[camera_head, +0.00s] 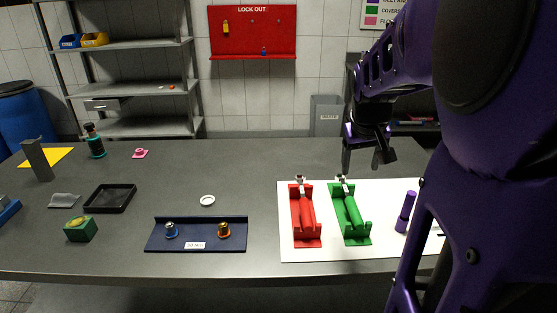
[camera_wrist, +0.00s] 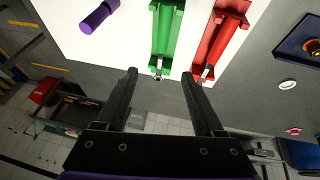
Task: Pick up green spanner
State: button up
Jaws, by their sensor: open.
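The green spanner (camera_head: 350,211) lies in a green holder (camera_head: 357,240) on a white mat, its metal head toward the back of the table. In the wrist view the spanner (camera_wrist: 166,32) points its metal head toward me, and the head shows between my fingertips in the picture. My gripper (camera_head: 363,168) is open and empty, above the table near the head end of the green spanner. In the wrist view my gripper (camera_wrist: 160,73) has its two fingers spread wide, apart from the spanner.
A red spanner in a red holder (camera_head: 305,238) stands beside the green one, to its left. A purple cylinder (camera_head: 405,212) is on the right. A navy tray (camera_head: 160,246) with two small parts lies left of the white mat (camera_head: 350,254). A black tray (camera_head: 110,199) lies farther left.

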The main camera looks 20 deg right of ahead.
jog(key=b, duration=0.2)
send_over(351, 202)
jog(key=s, duration=0.2)
jog(key=f, duration=1.1)
jog(key=shift+a+f, duration=0.1)
jog(key=shift+a, duration=0.2)
jog(key=x, duration=0.2)
jog(key=a+b+x, duration=0.1)
jog(key=x, duration=0.1)
jog(key=shift+d+f, duration=0.1)
jog(key=shift+f, duration=0.05)
jog(key=shift+w+d+f, duration=0.15)
jog(key=shift+d+f, duration=0.05)
jog(key=shift+f, duration=0.3)
grip_shut()
